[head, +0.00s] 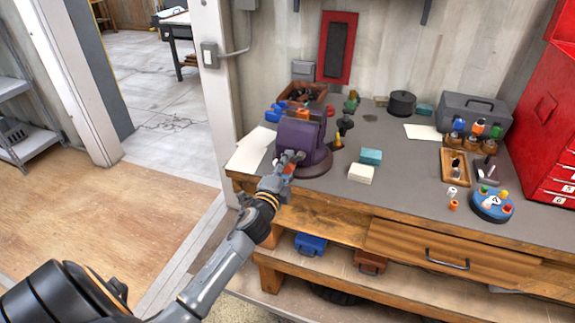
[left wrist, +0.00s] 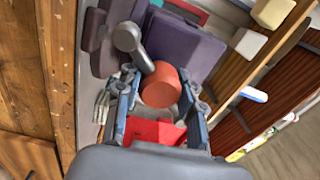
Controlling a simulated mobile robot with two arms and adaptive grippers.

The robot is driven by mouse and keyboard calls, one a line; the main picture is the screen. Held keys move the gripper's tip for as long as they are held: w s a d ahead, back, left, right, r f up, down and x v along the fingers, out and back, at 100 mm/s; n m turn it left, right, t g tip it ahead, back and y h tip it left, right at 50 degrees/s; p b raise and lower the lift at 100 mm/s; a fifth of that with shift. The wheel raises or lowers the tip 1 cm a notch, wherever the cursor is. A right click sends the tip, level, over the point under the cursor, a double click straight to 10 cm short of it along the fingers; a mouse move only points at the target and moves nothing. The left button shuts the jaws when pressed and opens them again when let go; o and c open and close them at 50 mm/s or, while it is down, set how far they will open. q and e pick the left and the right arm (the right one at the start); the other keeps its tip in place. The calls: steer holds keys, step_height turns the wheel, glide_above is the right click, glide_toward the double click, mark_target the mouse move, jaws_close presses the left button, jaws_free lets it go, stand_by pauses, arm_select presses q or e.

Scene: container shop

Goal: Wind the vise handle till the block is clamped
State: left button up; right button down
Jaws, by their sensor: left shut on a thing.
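The purple vise (head: 303,138) stands on its round base near the left front of the workbench (head: 405,210). Its grey crank arm (left wrist: 130,38) ends in an orange-red cylindrical grip (left wrist: 160,85), which shows in the left wrist view. My left gripper (head: 290,162) is at the vise's front, and in the left wrist view its two fingers (left wrist: 158,92) close around the orange-red grip from both sides. I cannot make out a block between the vise jaws, or how wide the jaws stand. My right gripper is not in view.
A teal block (head: 371,156) and a cream block (head: 360,174) lie right of the vise. A bin of parts (head: 304,94) stands behind it. White paper (head: 250,150) lies on its left. A toolbox (head: 474,112) and red cabinet (head: 545,130) are farther right.

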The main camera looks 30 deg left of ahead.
arm_select(q)
steer(key=shift+s+d+f, duration=0.1)
steer(key=shift+f, duration=0.3)
steer(key=o, duration=1.2)
steer(key=shift+s+r, duration=0.2)
steer(key=shift+r, duration=0.1)
steer(key=v, duration=1.2)
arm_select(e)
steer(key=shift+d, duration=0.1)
